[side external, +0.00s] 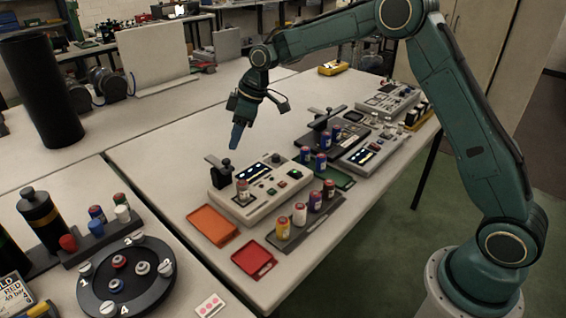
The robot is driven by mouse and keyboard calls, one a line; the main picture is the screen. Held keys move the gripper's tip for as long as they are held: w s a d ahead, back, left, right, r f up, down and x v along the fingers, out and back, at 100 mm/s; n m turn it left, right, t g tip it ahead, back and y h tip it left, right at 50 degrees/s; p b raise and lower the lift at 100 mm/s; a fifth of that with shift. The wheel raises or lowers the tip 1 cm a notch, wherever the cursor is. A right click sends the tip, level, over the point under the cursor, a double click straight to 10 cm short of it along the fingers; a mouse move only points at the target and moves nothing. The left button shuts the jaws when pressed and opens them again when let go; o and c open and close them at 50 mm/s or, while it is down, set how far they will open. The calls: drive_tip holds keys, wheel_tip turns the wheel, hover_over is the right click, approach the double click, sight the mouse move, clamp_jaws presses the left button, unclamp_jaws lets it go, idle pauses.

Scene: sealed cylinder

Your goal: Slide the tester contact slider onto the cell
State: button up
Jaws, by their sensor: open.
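The nearest tester (263,199) is a pale box with a screen and a green-lit button, standing on the middle table. The contact slider (218,162) appears as a dark post with a flat arm at the tester's left end, behind and above the cell. Whether it touches the cell cannot be made out. My gripper (236,140) points down above the tester's back left part, a little above and right of the slider. It is open and apart from the slider, with nothing seen between its fingers.
A dark rack (306,226) with several cells stands in front of the tester. An orange tray (211,226), a red tray (254,260) and a green tray (338,177) lie nearby. A second tester (366,152) with cells beside it stands to the right.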

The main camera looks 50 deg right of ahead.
sight(227, 160)
drive_tip(key=shift+x, duration=3.4)
drive_tip(key=shift+c, duration=0.2)
clamp_jaws()
